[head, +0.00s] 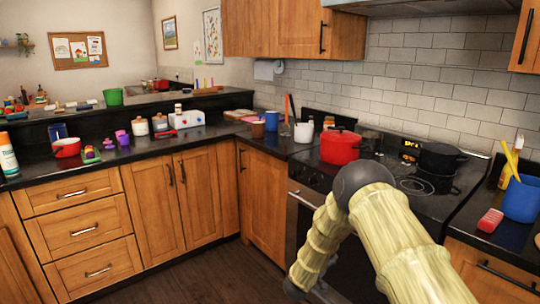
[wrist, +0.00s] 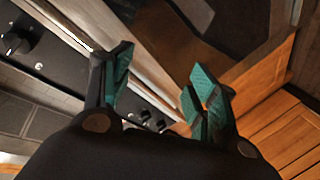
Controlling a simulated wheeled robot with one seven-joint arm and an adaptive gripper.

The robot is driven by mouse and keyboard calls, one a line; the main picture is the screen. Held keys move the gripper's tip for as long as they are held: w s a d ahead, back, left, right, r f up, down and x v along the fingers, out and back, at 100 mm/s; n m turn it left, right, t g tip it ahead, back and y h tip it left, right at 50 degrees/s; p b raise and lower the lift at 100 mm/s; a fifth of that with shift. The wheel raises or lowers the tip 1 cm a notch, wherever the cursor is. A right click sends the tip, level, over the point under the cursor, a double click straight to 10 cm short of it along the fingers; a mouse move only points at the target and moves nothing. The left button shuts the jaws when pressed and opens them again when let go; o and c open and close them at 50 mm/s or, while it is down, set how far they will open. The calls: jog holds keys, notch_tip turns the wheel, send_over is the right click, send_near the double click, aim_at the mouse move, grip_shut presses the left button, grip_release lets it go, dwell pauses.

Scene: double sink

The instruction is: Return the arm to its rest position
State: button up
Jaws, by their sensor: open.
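My arm (head: 385,215) rises from the lower right of the head view and bends at a dark joint in front of the stove. Nothing is between the fingers. Beyond them are a black panel with knobs and wooden cabinet fronts.
A red pot (head: 340,148) and a dark pot (head: 438,158) stand on the stove, behind my arm. A blue cup (head: 521,200) and a red item (head: 490,220) are on the right counter. Wooden cabinets (head: 85,232) line the left. The floor (head: 205,275) shows clear.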

jog(key=s+f+g+y+p, duration=0.15)
jog(key=s+f, duration=0.35)
jog(key=s, duration=0.5)
jog(key=s+f+n+g+y, duration=0.1)
jog(key=s+f+g+y, duration=0.3)
jog(key=s, duration=0.6)
jog(key=s+f+y+p, duration=0.1)
jog(key=s+f, duration=0.5)
jog(key=s, duration=0.5)
jog(key=s+d+r+m+g+y+p, duration=0.1)
jog(key=s+g, duration=0.6)
jog(key=s, duration=2.4)
notch_tip(320, 180, up, 2)
jog(key=shift+s+r+m+y+p, duration=0.1)
jog(key=shift+s+m+y+p, duration=0.2)
jog(key=shift+y+p, duration=0.45)
